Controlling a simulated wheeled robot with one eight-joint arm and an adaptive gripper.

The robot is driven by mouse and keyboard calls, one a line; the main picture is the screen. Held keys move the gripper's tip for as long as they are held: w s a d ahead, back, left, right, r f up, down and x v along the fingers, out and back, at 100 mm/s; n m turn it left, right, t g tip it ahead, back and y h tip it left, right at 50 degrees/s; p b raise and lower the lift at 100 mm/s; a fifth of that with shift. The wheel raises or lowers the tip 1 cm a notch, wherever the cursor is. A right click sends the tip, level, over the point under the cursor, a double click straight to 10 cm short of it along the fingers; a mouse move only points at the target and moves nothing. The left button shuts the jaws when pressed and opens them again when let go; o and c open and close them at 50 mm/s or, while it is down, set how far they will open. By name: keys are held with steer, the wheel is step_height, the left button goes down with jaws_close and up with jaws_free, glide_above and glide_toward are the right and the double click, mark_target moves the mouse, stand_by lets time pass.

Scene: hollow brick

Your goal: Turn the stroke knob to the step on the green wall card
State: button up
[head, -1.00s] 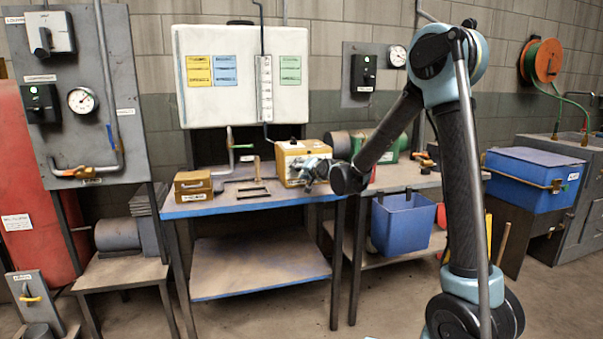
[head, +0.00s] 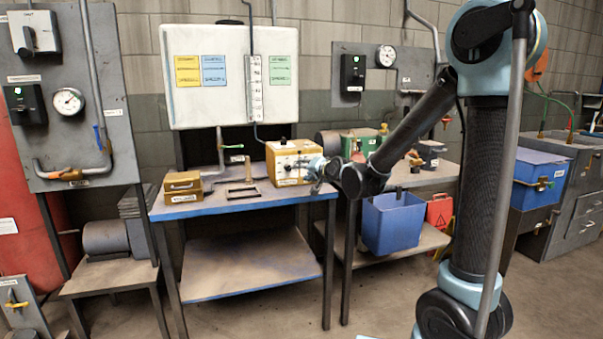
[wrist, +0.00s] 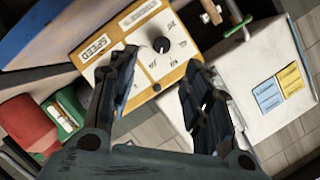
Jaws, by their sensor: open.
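A yellow control box (head: 284,149) stands at the right end of the blue-edged bench. In the wrist view the box (wrist: 88,66) appears tilted, with a plate reading SPEED and a second plate I cannot read clearly. A black round knob (wrist: 161,45) sits on its white dial face among printed marks; its exact setting is too small to read. My gripper (wrist: 160,62) is open and empty, its fingers apart in front of the face, the knob showing between and beyond the tips. In the head view my gripper (head: 317,168) is at the box's right front. The green card (head: 281,70) hangs on the white tank; its text is unreadable.
Yellow (head: 187,71) and blue (head: 213,70) cards hang left of the green one. A small brown box (head: 183,187) and a dark frame (head: 243,191) lie on the bench (head: 235,203). A blue bin (head: 393,222) stands to the right, below bench height.

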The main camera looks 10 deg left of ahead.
steer(key=shift+s+d+r, duration=0.1)
steer(key=shift+s+d, duration=0.15)
steer(key=shift+a, duration=0.1)
steer(key=n+t, duration=0.4)
steer(key=n, duration=0.3)
glide_toward(289, 169)
steer(key=shift+n+h, duration=0.3)
steer(key=shift+h, duration=0.1)
steer(key=x, duration=0.8)
steer(key=shift+a+r, duration=0.1)
steer(key=shift+a, duration=0.2)
stand_by(0.6)
